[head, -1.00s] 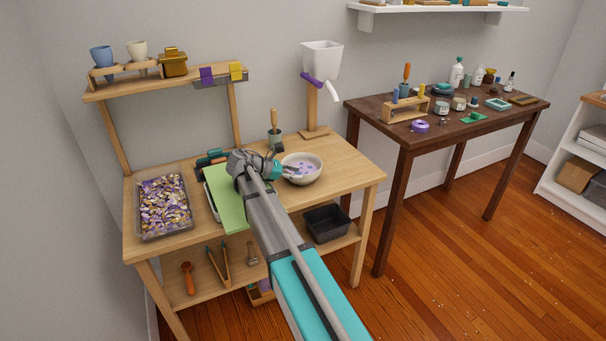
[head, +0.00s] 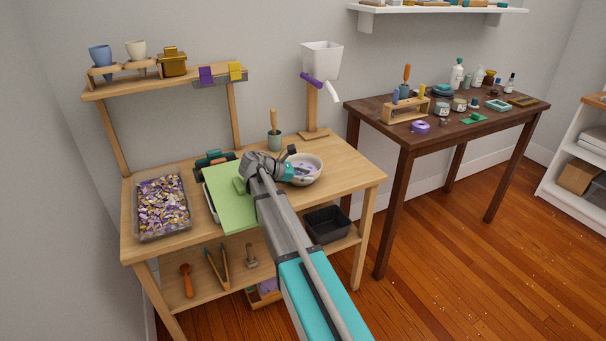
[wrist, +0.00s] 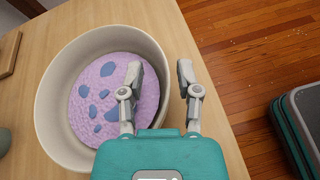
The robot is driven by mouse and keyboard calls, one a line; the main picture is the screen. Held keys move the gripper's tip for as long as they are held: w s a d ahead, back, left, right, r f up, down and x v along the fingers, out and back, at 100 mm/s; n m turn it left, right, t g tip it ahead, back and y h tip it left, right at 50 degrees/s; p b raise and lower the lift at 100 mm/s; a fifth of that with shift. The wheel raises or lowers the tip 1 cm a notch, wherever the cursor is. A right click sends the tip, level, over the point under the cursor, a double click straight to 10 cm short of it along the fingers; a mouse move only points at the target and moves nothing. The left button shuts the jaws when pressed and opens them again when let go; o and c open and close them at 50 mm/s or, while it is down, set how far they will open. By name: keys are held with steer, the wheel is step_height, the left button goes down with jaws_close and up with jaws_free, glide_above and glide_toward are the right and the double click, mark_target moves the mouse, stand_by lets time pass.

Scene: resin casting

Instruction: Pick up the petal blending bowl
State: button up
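The petal blending bowl (head: 314,177) is a round cream bowl on the light wood bench, near its right end. In the wrist view the bowl (wrist: 47,105) holds a pink-purple speckled mass with blue-violet patches. I cannot tell whether either finger touches the bowl.
A clear tray of petals (head: 140,226) and a green sheet (head: 230,205) lie left of the bowl. A green pot with a wooden-handled tool (head: 275,142) and a white hopper on a stand (head: 322,58) stand behind. A black bin (head: 328,226) sits on the lower shelf.

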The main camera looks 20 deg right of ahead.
jaws_close()
steer(key=shift+r, duration=0.15)
stand_by(0.4)
step_height(320, 180, up, 3)
steer(key=p, duration=0.3)
steer(key=s+a+r+p, duration=0.1)
steer(key=s+r+p, duration=0.8)
steer(key=s, duration=0.5)
steer(key=shift+a+r+p, duration=0.3)
steer(key=shift+r+p, duration=0.05)
steer(key=shift+p, duration=0.2)
